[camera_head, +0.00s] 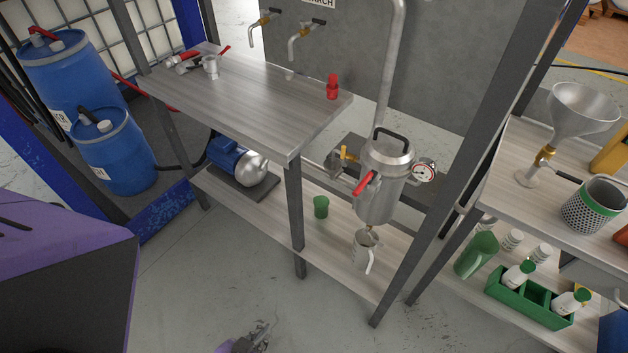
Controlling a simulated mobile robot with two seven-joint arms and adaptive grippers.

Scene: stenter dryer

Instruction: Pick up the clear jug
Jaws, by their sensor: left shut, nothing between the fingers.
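A pale, see-through-looking jug (364,253) with a handle stands upright on the lower shelf (345,275), right below the spout of a steel filter vessel (383,185). It is the thing that best fits the clear jug. My left gripper (262,332) shows at the bottom edge, shut and empty, over the grey floor. It is apart from the jug, lower and to the left of it in the picture. My right gripper is not in view.
The upper bench (255,105) and its front leg (295,210) stand left of the jug. A slanting frame post (440,190) stands right of it. A green cup (321,206) and a blue pump (235,158) share the shelf. The floor in front is clear.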

